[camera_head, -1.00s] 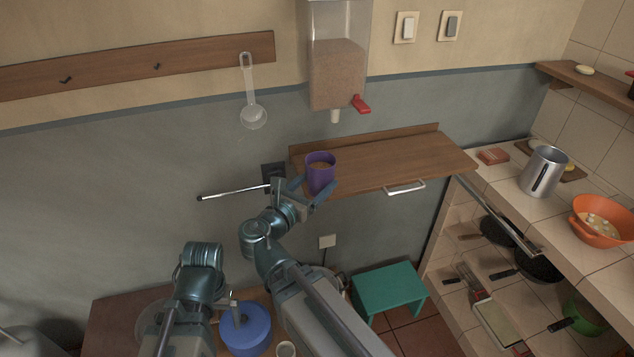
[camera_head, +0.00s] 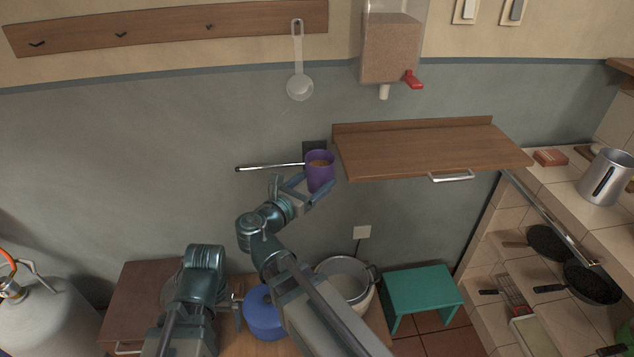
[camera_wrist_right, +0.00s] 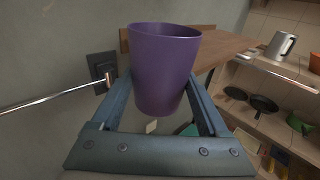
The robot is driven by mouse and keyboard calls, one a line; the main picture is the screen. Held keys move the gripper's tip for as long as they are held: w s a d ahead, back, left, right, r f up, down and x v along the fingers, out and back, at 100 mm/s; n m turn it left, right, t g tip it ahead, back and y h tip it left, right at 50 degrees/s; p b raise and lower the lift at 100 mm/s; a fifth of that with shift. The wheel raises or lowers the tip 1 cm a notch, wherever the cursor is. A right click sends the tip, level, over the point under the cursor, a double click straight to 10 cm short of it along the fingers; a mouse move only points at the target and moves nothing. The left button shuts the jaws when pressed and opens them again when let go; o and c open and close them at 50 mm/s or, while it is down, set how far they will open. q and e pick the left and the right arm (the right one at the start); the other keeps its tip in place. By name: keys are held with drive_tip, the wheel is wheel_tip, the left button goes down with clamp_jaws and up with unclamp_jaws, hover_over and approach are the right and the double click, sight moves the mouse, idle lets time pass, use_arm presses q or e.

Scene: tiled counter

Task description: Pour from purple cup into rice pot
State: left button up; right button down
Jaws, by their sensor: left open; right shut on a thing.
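The purple cup (camera_head: 320,175) is upright, with brownish contents at its mouth. My right gripper (camera_head: 303,186) is shut on it and holds it in the air at the left end of the wall shelf. In the right wrist view the cup (camera_wrist_right: 163,70) sits between both fingers. An open pale pot with side handles (camera_head: 345,283) stands low on the wooden table, below and right of the cup; it may be the rice pot. A blue pot (camera_head: 263,314) stands beside it, partly behind my right arm. My left gripper (camera_head: 236,302) is open and empty, low at the left.
The wooden wall shelf (camera_head: 430,150) and a metal rod (camera_head: 270,167) flank the cup. A grain dispenser (camera_head: 392,45) and a scoop (camera_head: 299,80) hang above. A green stool (camera_head: 421,293) stands right of the table. A gas cylinder (camera_head: 45,315) is at far left.

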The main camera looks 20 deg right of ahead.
drive_tip(key=w+f+m+g+b, duration=0.1)
drive_tip(key=w+f+b, duration=0.3)
drive_tip(key=f+b, duration=1.1)
drive_tip(key=w+f+m+g+h+b, duration=0.1)
drive_tip(key=w+f+b, duration=0.3)
drive_tip(key=f+b, duration=1.2)
drive_tip(key=w+f+g+h+b, duration=0.1)
drive_tip(key=w+f+b, duration=0.4)
drive_tip(key=f+b, duration=1)
wheel_tip(320, 180, down, 2)
drive_tip(key=shift+d+f+m+g+b, duration=0.1)
drive_tip(key=shift+d+m+g+b, duration=0.1)
drive_tip(key=shift+m+g+b, duration=0.2)
